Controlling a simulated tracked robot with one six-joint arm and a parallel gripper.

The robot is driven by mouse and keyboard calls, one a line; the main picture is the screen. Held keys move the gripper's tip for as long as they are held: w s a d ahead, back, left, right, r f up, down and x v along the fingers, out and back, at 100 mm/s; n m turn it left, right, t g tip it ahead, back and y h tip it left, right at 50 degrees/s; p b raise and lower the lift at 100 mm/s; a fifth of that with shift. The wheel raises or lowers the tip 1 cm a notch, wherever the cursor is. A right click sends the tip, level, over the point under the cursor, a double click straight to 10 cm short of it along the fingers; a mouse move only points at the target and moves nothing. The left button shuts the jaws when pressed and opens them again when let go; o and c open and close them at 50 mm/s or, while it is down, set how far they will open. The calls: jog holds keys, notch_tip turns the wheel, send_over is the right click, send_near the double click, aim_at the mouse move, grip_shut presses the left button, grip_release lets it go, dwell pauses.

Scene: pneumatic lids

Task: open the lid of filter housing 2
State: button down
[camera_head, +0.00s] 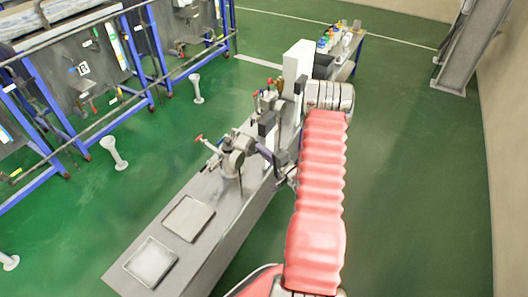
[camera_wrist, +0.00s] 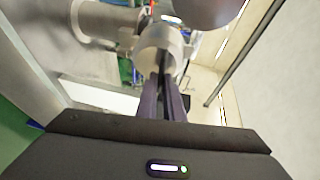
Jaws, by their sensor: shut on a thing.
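A metal filter housing (camera_head: 236,160) with a round top stands on the grey bench, with a red-handled valve at its left. I cannot read a number on it. My gripper (camera_head: 266,153) reaches it from the right, its dark purple fingers at the housing's upper part. In the wrist view my gripper (camera_wrist: 165,82) has its fingers close together, their tips at a pale round part (camera_wrist: 160,45), which looks like the housing's lid. The exact contact is partly hidden by the fingers.
The long grey bench (camera_head: 205,240) carries two square plates (camera_head: 188,218) at its near end. A white upright box (camera_head: 297,68) and small red-topped fittings (camera_head: 268,95) stand behind the housing. Bottles (camera_head: 335,38) stand farther back.

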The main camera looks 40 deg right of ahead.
jog(key=c, duration=1.9)
grip_release()
jog(key=s+r, duration=0.1)
jog(key=s, duration=1.2)
jog(key=shift+s+a+r, duration=0.35)
